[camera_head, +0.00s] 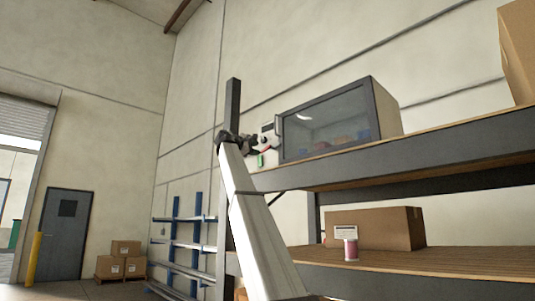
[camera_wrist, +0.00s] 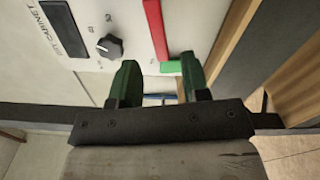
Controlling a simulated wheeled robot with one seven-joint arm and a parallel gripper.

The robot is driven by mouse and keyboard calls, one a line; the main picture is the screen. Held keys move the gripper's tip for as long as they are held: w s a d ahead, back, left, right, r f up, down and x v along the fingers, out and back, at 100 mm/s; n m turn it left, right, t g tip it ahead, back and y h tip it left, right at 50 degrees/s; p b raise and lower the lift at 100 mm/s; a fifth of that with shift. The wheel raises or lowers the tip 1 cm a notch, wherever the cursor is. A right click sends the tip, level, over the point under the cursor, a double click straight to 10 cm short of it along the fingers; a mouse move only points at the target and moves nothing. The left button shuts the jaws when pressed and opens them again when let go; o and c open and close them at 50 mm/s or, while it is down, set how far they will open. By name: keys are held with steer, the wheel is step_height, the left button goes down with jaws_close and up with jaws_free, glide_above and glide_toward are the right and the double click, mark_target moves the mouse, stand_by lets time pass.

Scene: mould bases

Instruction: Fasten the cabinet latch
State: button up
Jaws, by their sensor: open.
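The cabinet (camera_head: 385,110) is a grey box with a dark glass door (camera_head: 325,122), standing on the upper shelf. Its pale control panel (camera_wrist: 88,22) carries a dark display, a black knob (camera_wrist: 109,46) and part of a "DRY CABINET" label. A red strip (camera_wrist: 156,28) and a green piece (camera_wrist: 170,67) lie along the panel's edge; I cannot tell which part is the latch. My gripper (camera_wrist: 158,72) is open, its two dark green fingers apart. The right fingertip is close to the green piece; contact is unclear. In the head view, my gripper (camera_head: 254,143) is at the panel's left side.
The upper shelf (camera_head: 400,150) has a dark front beam. A cardboard box (camera_head: 385,228) and a pink-and-white spool (camera_head: 351,248) stand on the lower shelf. Another box (camera_head: 517,50) is at upper right. A dark upright post (camera_head: 232,105) stands beside my arm.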

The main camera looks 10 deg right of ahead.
mark_target(263, 150)
steer(key=x, duration=0.7)
steer(key=shift+w+d, duration=0.2)
steer(key=shift+d, duration=0.05)
jaws_close()
